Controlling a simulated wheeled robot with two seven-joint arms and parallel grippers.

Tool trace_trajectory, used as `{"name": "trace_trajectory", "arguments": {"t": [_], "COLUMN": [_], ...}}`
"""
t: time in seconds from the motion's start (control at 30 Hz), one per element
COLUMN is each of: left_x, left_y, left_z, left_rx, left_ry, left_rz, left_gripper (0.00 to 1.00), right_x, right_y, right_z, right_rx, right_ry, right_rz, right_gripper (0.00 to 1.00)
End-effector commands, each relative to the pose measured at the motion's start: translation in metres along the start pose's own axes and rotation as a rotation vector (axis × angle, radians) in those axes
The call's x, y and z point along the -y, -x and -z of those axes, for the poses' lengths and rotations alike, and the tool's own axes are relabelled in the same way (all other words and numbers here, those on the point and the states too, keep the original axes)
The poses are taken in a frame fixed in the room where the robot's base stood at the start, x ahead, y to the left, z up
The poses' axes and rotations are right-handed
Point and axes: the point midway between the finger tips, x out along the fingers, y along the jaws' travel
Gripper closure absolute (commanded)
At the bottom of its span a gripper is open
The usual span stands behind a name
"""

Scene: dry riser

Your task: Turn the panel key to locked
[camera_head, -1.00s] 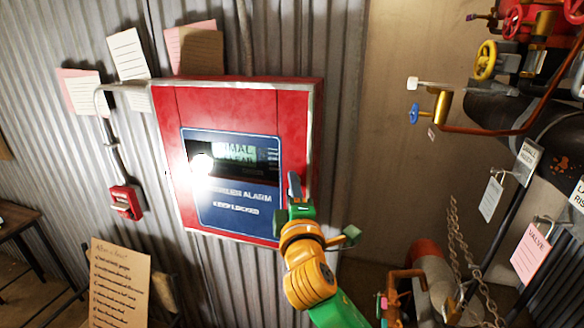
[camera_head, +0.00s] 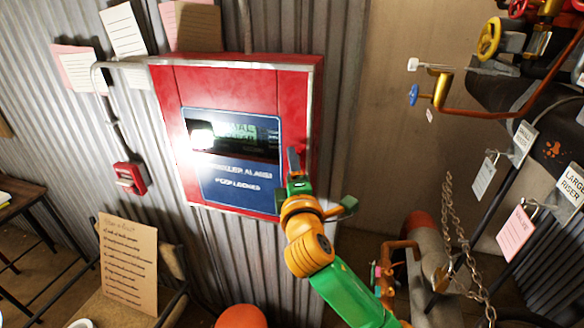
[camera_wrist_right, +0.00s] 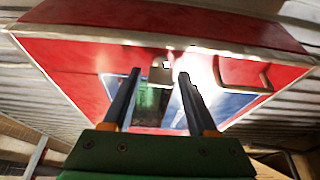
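The red alarm panel (camera_head: 240,90) hangs on the corrugated wall. Its blue front plate (camera_head: 240,198) carries a dark display window and lettering that appears to read "sprinkler alarm, keep locked". My right gripper (camera_head: 294,158) is at the panel's right side, pointing at it. In the right wrist view, the gripper (camera_wrist_right: 159,73) has its two dark fingers apart, with the red panel (camera_wrist_right: 85,65) beyond them. A small pale grey piece (camera_wrist_right: 160,72) shows between the fingertips; I cannot tell whether it is the key. No key is clear in the head view. My left gripper is out of view.
A red box (camera_head: 130,178) with conduit is left of the panel. Paper notes surround the panel's top left, and a cardboard sign (camera_head: 128,262) stands below. At right are pipes, a yellow valve wheel (camera_head: 489,38), hanging tags and a chain (camera_head: 452,225). Plain wall separates panel and pipes.

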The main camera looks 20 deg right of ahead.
Motion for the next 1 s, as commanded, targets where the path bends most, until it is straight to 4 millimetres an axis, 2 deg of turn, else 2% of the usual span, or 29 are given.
{"name": "trace_trajectory", "arguments": {"t": [0.33, 0.6, 0.7, 1.0], "left_x": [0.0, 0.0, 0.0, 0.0], "left_y": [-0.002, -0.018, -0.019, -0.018], "left_z": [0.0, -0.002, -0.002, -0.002], "left_rx": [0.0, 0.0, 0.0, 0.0], "left_ry": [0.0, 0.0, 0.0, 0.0], "left_rz": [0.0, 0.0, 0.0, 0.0], "left_gripper": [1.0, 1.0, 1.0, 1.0], "right_x": [0.001, 0.003, 0.002, 0.0], "right_y": [0.004, 0.056, 0.068, 0.071], "right_z": [0.001, 0.001, 0.0, 0.0], "right_rx": [-0.002, -0.003, -0.002, 0.0], "right_ry": [-0.002, -0.004, -0.002, -0.001], "right_rz": [0.001, -0.001, 0.001, 0.001], "right_gripper": [0.32, 0.32, 0.32, 0.32]}}
